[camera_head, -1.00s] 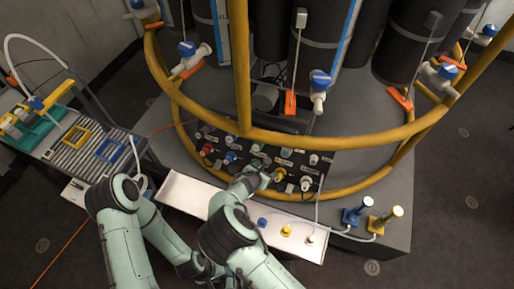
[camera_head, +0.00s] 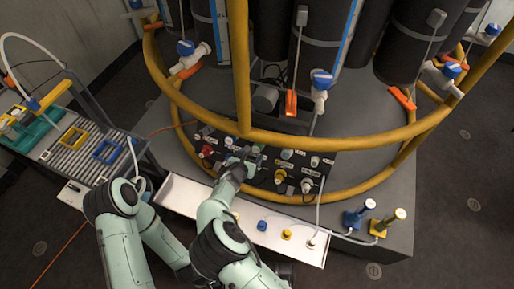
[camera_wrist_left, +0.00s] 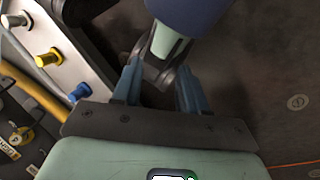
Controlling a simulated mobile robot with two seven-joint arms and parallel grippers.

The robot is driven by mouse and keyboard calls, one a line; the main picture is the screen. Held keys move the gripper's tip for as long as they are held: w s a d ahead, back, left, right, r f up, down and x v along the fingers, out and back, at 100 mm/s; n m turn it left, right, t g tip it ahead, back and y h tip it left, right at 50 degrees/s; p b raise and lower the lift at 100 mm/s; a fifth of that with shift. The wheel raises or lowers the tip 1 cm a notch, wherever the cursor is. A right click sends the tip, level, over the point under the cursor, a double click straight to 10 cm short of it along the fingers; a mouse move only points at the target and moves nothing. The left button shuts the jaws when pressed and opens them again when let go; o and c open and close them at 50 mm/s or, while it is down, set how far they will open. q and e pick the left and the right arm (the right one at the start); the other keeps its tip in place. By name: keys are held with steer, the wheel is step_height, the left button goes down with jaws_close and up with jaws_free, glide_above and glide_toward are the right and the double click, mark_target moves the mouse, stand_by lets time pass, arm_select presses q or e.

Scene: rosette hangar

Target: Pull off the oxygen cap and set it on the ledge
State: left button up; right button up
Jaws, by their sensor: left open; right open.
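The dark connector panel (camera_head: 322,176) at the foot of the tank rack carries several coloured caps and plugs. Its labels are too small to read, so I cannot tell which is the oxygen cap. My right gripper (camera_head: 252,158) is open at the panel's middle, close to a row of caps. Whether anything lies between its fingers is hidden. The white ledge (camera_head: 185,193) runs in front of the panel; it also shows in the left wrist view (camera_wrist_left: 52,25).
A blue plug (camera_head: 262,225), a yellow plug (camera_head: 286,235) and a white plug (camera_head: 311,242) stand on the ledge's right half. A yellow rail (camera_head: 355,190) curves around the panel. Blue and yellow posts (camera_head: 360,213) stand at the right. Part of the ledge's left end is clear.

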mark_target(256, 150)
steer(key=b+x, duration=0.2)
steer(key=x, duration=0.4)
steer(key=shift+f+b, duration=0.1)
steer(key=shift+b, duration=0.2)
arm_select(q)
steer(key=shift+t+y, duration=0.3)
steer(key=shift+t, duration=0.3)
steer(key=shift+w+a+f+b, duration=0.1)
steer(key=shift+w+a+f, duration=0.15)
steer(key=shift+w+f, duration=0.4)
steer(key=shift+w+a+f+b, duration=0.1)
steer(key=shift+w+a+f, duration=0.15)
steer(key=shift+w+f, duration=0.4)
steer(key=shift+w+a+f+b, duration=0.1)
steer(key=shift+w+a+f, duration=0.15)
steer(key=shift+w+f, duration=0.4)
arm_select(e)
steer(key=shift+w+d+f, duration=0.2)
steer(key=shift+w, duration=0.25)
jaws_close()
steer(key=shift+p+v, duration=1.05)
steer(key=shift+v, duration=0.65)
arm_select(q)
steer(key=shift+w+r+p, duration=0.15)
steer(key=shift+r+p, duration=0.55)
steer(key=shift+r, duration=1.25)
arm_select(e)
steer(key=shift+v, duration=1.4)
